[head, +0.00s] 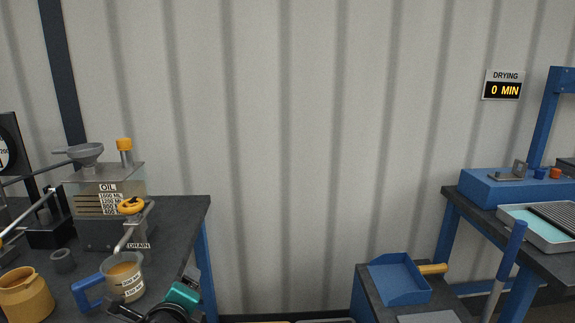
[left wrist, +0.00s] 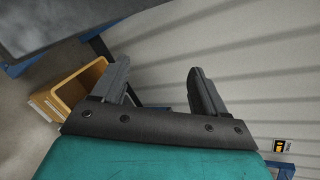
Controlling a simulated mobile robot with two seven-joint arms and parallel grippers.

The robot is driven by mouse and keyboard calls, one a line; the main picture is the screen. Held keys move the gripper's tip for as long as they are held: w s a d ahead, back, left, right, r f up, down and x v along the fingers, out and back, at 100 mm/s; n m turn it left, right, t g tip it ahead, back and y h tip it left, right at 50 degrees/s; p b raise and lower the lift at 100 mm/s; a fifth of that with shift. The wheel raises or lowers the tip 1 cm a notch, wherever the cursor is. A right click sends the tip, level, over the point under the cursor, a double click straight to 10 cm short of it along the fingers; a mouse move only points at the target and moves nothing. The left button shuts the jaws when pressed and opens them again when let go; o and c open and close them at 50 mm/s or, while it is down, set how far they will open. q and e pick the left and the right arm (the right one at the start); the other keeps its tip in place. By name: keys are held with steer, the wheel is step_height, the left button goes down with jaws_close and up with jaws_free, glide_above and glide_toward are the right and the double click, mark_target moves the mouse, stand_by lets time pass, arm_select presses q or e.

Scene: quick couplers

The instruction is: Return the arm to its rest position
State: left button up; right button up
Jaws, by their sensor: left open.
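My left gripper (left wrist: 158,68) is open, with two dark fingers apart and nothing between them in the left wrist view. Its teal and black wrist shows at the bottom edge of the head view, just right of a clear measuring cup (head: 124,281) of amber liquid with a blue handle. The cup stands on the left table below the drain tap of the oil tank (head: 104,185). In the head view the fingers are mostly hidden or out of frame. My right gripper is not in view.
The dark left table (head: 190,211) also holds an orange jug (head: 25,295), a small grey cup (head: 63,261) and a dial instrument (head: 8,155). A blue scoop (head: 399,279) lies on a low stand. The right bench carries a tray (head: 540,229). An orange box (left wrist: 75,85) shows below the gripper.

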arm_select(q)
steer(key=s+d+f+n+g+h, duration=0.2)
steer(key=s+f+n+h, duration=0.2)
steer(key=s+f+n, duration=1.6)
steer(key=shift+s+d+f+n+g+h, duration=0.15)
steer(key=shift+s+n+g+h, duration=0.2)
steer(key=shift+s, duration=0.35)
